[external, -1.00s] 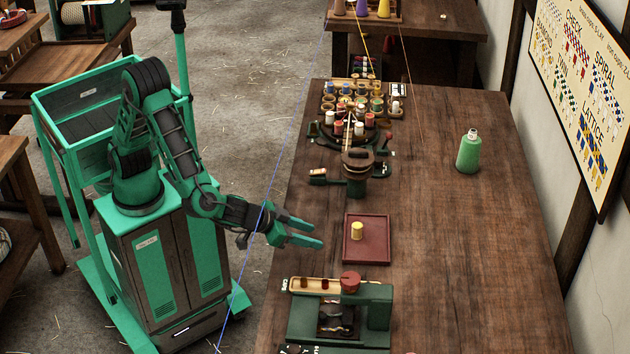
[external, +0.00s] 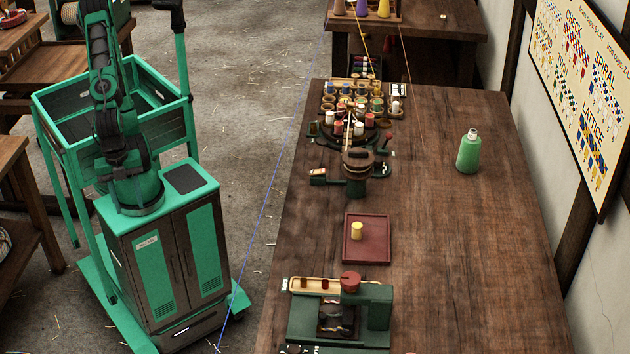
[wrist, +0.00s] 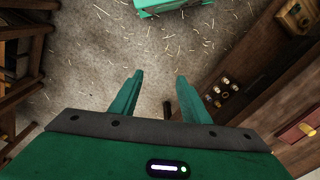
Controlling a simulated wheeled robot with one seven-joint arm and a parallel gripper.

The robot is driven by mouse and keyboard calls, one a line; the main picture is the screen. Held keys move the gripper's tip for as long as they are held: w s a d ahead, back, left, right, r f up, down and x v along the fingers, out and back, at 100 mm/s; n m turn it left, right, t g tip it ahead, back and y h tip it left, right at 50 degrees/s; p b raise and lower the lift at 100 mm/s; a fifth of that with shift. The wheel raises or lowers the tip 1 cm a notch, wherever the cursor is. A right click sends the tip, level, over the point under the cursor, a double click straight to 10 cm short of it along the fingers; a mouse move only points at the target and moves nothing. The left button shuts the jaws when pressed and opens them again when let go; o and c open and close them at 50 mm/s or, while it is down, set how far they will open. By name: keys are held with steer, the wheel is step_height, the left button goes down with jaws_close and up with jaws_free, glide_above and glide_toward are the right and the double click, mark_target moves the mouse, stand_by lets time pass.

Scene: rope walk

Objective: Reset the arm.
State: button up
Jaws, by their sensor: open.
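My arm is folded up over my own base at the left of the external view, well away from the table. My gripper (wrist: 155,92) shows in the wrist view with its two green fingers apart and nothing between them. In the external view the fingers are not clearly visible.
The long wooden table (external: 440,240) bears a red tray (external: 380,220) with a yellow spool (external: 357,230), a green machine (external: 375,310), a green bottle (external: 468,153) and a cluster of bobbins (external: 357,110). A blue thread (external: 268,190) runs between my base and the table.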

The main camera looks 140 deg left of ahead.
steer(key=s, duration=0.2)
steer(key=s+m, duration=0.2)
steer(key=s, duration=0.1)
steer(key=shift+s+d+g, duration=0.3)
steer(key=shift+d+g, duration=0.05)
steer(key=shift+g, duration=0.05)
stand_by(0.8)
